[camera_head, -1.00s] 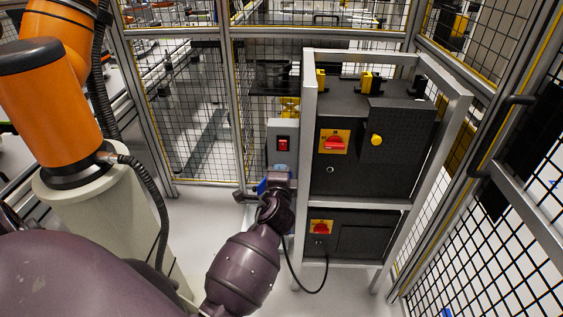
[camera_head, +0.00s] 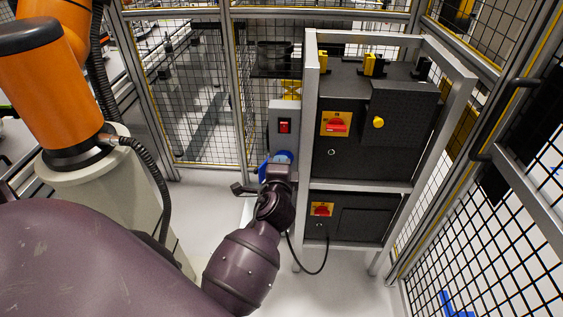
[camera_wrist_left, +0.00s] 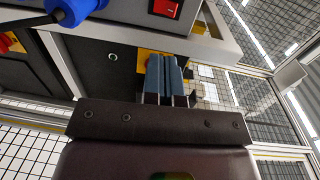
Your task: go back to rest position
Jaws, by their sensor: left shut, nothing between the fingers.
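My left gripper shows in the camera_head view (camera_head: 277,172) at the end of my dark purple arm, in front of the lower left side of the black cabinet (camera_head: 362,140). In the left wrist view its blue-grey fingers (camera_wrist_left: 166,76) are closed together with nothing between them. Part of the gripper is hidden by my wrist in the camera_head view. A blue connector (camera_wrist_left: 76,8) with a black cable shows at the top left of the wrist view, apart from the fingers. My right gripper is in neither view.
A grey box with a red switch (camera_head: 285,126) is at the cabinet's left. The cabinet stands in a metal frame (camera_head: 309,100). A black cable hangs below. An orange robot arm (camera_head: 62,100) stands at left. Mesh fencing (camera_head: 190,90) surrounds the cell. Floor is clear around the cabinet.

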